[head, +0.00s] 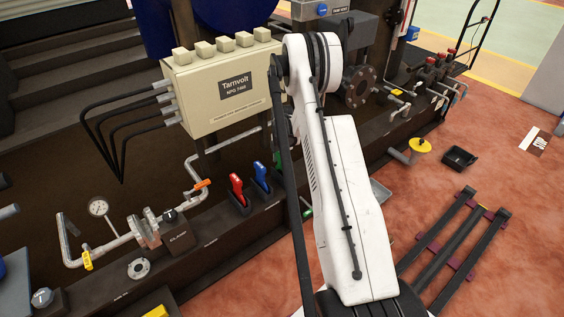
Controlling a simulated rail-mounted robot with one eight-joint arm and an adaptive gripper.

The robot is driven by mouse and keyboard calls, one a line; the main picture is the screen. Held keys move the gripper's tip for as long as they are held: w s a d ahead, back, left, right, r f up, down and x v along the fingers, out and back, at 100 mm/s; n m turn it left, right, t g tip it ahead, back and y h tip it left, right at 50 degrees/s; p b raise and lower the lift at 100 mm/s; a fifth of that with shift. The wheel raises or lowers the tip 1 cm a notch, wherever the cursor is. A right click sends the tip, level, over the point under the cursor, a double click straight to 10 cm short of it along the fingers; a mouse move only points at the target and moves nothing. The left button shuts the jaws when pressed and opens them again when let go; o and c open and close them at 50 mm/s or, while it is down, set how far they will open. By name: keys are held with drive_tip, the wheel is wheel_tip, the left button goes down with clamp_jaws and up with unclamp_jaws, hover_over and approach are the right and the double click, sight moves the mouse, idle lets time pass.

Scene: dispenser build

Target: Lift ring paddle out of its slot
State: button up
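No part labelled as the ring paddle can be made out. A red paddle-like piece (237,187) and a blue one (261,174) stand upright in dark holders on the dark ledge, left of my arm. Their marks are too small to read, so I cannot tell whether either is the ring paddle. A small green piece (306,212) shows beside my arm, mostly hidden. A flat grey ring with bolt holes (139,268) lies on the ledge further left. My white arm fills the middle of the picture, and my gripper does not show.
A beige Tarnvolt box (222,88) with black cables stands behind the holders. A pipe with a gauge (98,207) and an orange-handled valve (203,184) runs on the left. A dark rack (445,245) and black tray (459,158) rest on the reddish floor at right.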

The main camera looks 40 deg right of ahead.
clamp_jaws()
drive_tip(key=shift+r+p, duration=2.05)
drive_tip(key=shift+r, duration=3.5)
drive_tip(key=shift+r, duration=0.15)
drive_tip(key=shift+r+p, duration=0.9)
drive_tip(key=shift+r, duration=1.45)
